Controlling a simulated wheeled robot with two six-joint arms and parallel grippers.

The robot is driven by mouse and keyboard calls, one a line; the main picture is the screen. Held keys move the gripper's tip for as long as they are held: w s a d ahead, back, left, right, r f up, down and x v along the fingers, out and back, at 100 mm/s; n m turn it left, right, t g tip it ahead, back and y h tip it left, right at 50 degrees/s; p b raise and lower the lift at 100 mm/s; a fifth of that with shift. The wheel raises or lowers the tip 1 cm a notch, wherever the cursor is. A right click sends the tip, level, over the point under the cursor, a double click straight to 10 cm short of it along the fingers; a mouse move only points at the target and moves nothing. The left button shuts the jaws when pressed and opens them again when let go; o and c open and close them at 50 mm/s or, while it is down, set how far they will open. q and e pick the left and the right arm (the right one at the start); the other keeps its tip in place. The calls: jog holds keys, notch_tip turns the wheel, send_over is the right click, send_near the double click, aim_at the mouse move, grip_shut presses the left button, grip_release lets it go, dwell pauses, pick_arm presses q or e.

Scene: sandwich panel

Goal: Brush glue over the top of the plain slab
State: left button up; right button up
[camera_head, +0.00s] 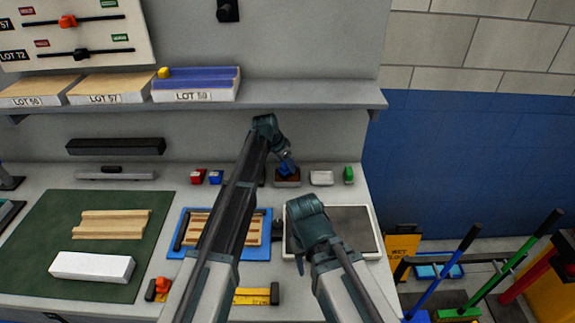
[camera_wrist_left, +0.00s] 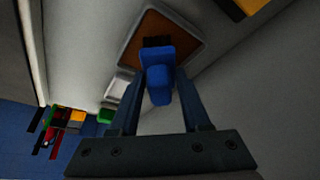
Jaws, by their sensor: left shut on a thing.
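A plain white slab (camera_head: 92,267) lies flat on the green mat (camera_head: 50,225) at the left in the head view. A wooden piece with long ridges (camera_head: 110,224) lies behind it on the mat. My left gripper (camera_head: 284,158) is far from the slab, at the back of the bench, shut on a blue brush (camera_head: 287,169). The wrist view shows the blue brush (camera_wrist_left: 158,85) between the fingers, its dark end over or in a brown-filled dish (camera_wrist_left: 182,32). I cannot tell whether it touches the brown surface.
A blue tray (camera_head: 262,250) with a wooden piece sits mid-bench, partly behind my left arm. A grey-topped tray (camera_head: 350,222) is right of it. A white dish (camera_head: 321,178) and green item (camera_head: 349,175) stand beside the brown dish. A shelf (camera_head: 310,95) overhangs the back.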

pick_arm(q)
jog(key=shift+f+b, duration=0.35)
jog(key=shift+f, duration=0.05)
pick_arm(e)
jog(key=shift+f, duration=0.4)
pick_arm(q)
jog(key=shift+r, duration=0.1)
pick_arm(e)
jog(key=shift+r, duration=0.1)
